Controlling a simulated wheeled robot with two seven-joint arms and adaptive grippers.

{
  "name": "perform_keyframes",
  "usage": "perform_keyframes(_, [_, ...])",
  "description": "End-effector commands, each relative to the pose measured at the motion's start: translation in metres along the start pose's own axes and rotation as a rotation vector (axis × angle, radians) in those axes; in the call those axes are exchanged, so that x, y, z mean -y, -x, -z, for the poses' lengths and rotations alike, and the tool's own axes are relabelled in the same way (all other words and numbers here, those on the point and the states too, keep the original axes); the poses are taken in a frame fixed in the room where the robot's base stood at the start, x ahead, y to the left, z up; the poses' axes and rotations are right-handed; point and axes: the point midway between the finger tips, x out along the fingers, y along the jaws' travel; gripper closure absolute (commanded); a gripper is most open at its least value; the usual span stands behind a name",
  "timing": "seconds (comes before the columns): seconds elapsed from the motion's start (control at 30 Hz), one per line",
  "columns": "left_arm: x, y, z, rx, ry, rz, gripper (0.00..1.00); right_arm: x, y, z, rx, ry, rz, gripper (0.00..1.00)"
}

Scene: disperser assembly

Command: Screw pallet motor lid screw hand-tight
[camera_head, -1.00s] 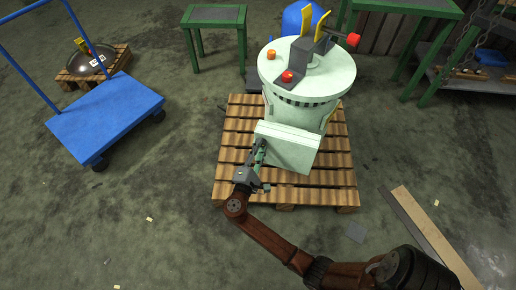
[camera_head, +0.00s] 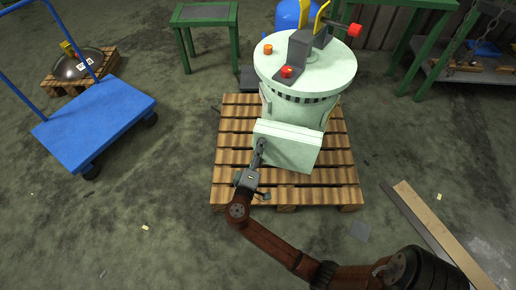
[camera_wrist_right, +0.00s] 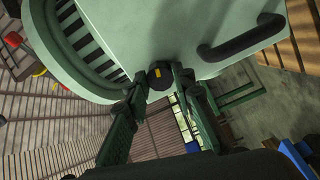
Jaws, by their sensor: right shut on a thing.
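The pale green motor (camera_head: 292,110) stands upright on a wooden pallet (camera_head: 232,165). Its box-shaped lid (camera_head: 287,147) juts out at the front. My right gripper (camera_head: 260,150) is at the left side of this lid. In the right wrist view, my right gripper (camera_wrist_right: 160,82) is shut on a dark round screw head (camera_wrist_right: 159,75) with a small yellow mark, right at the lid's pale green surface. The screw's shaft is hidden. My left gripper is not in view.
A black handle (camera_wrist_right: 240,38) sticks out close to the right gripper in the wrist view. A blue cart (camera_head: 95,120) stands at the left, and a green table (camera_head: 205,18) behind. Planks (camera_head: 440,232) lie on the floor at the right.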

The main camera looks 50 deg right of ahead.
Motion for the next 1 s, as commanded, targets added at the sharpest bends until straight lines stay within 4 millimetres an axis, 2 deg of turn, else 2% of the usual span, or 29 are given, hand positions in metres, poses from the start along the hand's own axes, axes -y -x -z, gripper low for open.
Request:
perform_keyframes(0.53, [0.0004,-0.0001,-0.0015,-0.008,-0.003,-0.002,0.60,0.0009,0.0003,0.0003,-0.001,-0.026,0.003,1.00])
perform_keyframes(0.57, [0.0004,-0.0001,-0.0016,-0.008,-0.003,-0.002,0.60,0.0009,0.0003,0.0003,-0.001,-0.026,0.003,0.76])
perform_keyframes(0.8, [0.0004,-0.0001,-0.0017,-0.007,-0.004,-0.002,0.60,0.0005,0.0002,0.0002,-0.001,-0.025,0.001,0.59])
perform_keyframes(1.0, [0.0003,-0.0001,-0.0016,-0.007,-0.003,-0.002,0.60,0.0002,0.0001,0.0001,0.000,-0.024,0.001,0.59])
